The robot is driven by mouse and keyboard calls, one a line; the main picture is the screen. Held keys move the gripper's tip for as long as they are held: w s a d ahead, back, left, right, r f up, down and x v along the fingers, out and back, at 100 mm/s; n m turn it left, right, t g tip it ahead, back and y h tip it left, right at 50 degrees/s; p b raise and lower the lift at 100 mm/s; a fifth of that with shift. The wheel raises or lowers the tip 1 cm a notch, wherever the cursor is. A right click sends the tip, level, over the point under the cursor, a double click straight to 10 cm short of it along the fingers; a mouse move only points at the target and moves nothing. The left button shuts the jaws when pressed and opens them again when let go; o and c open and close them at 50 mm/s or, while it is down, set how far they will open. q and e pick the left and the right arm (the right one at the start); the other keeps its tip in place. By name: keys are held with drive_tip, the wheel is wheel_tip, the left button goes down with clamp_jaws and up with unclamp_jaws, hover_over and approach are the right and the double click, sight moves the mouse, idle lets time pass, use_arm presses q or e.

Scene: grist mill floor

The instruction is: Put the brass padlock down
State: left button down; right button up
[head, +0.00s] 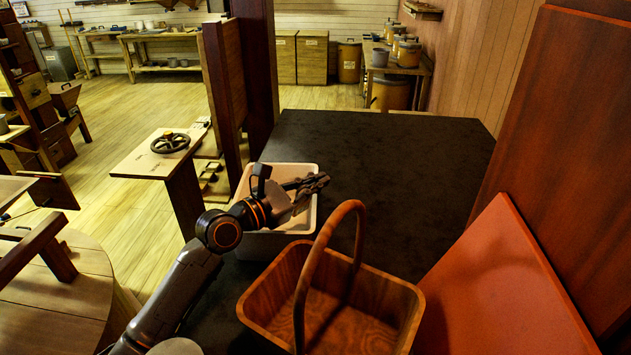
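My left gripper (312,186) reaches in from the lower left, over a cream bin (306,225) on the dark table. Its fingers point right, near the bin's right rim, and look dark and close together. I cannot tell whether they are open or shut, or whether they hold anything. I cannot make out a brass padlock anywhere; it may be hidden by the gripper or the bin's walls. My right gripper is not in view.
A wooden basket (390,284) with a tall hooped handle stands at the table's front, close to the bin. A red-orange panel (510,290) stands at the right. The dark tabletop (400,165) is clear behind and right of the bin. A wooden post (255,70) rises beyond.

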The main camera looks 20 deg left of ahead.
use_arm(q)
drive_tip(key=shift+f, duration=0.3)
drive_tip(key=c, duration=1.5)
unclamp_jaws()
drive_tip(key=shift+a+r, duration=0.1)
drive_tip(key=shift+r, duration=0.5)
drive_tip(key=b+v, duration=0.1)
drive_tip(key=v, duration=0.6)
drive_tip(key=shift+s+b, duration=0.2)
drive_tip(key=shift+b, duration=0.2)
drive_tip(key=shift+a, duration=0.1)
